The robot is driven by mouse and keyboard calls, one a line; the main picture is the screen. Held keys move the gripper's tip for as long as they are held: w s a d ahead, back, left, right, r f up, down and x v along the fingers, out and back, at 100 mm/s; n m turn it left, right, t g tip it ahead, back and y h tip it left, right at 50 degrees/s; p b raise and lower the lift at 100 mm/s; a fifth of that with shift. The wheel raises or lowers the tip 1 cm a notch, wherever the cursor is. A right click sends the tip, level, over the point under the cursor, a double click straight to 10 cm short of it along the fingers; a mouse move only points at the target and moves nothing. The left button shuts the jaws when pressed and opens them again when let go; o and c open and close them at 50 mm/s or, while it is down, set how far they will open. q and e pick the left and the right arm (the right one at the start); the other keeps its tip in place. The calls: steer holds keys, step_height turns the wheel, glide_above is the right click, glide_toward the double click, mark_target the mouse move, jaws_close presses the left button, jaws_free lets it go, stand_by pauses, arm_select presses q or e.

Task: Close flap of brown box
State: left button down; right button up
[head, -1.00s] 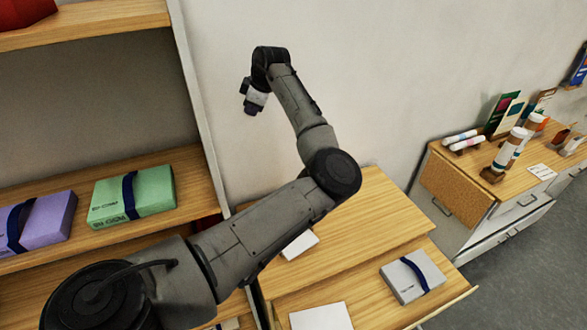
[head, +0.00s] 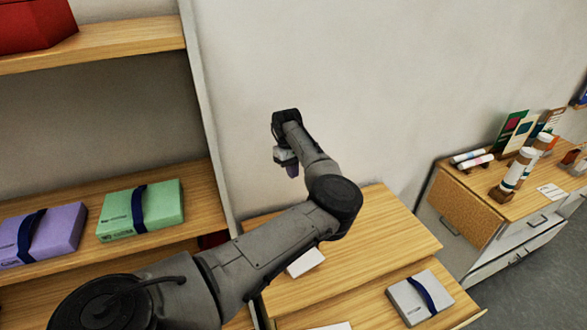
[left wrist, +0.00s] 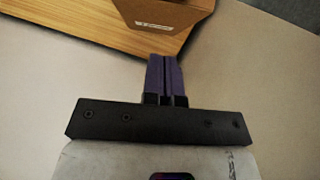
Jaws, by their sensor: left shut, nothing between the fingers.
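The brown box (left wrist: 165,18) shows in part at the top of the left wrist view, with a white label on its side. It rests on a wooden surface, and the upper picture edge cuts it off. I cannot tell how its flap stands. I do not see the box in the head view. My left gripper (head: 291,170) hangs in the air in front of the pale wall, above the wooden table. In the left wrist view its purple fingers (left wrist: 165,75) are shut and empty, apart from the box. My right gripper is not in view.
A shelf at the left holds a purple box (head: 42,236), a green box (head: 140,210) and a red box (head: 35,25). A grey box with a blue band (head: 420,298) lies on the lower wooden surface. A cabinet (head: 465,215) with bottles stands at the right.

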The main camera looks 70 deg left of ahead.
arm_select(q)
steer(key=d+f, duration=0.1)
steer(key=f, duration=0.1)
steer(key=d+f+p, duration=0.1)
steer(key=f, duration=0.1)
steer(key=d+f+p, duration=0.1)
steer(key=f, duration=0.2)
steer(key=shift+w+f, duration=0.1)
steer(key=shift+w, duration=0.25)
steer(key=shift+w+d+f+p, duration=0.15)
steer(key=shift+d+f+p, duration=0.35)
steer(key=shift+d, duration=0.25)
steer(key=shift+f, duration=0.1)
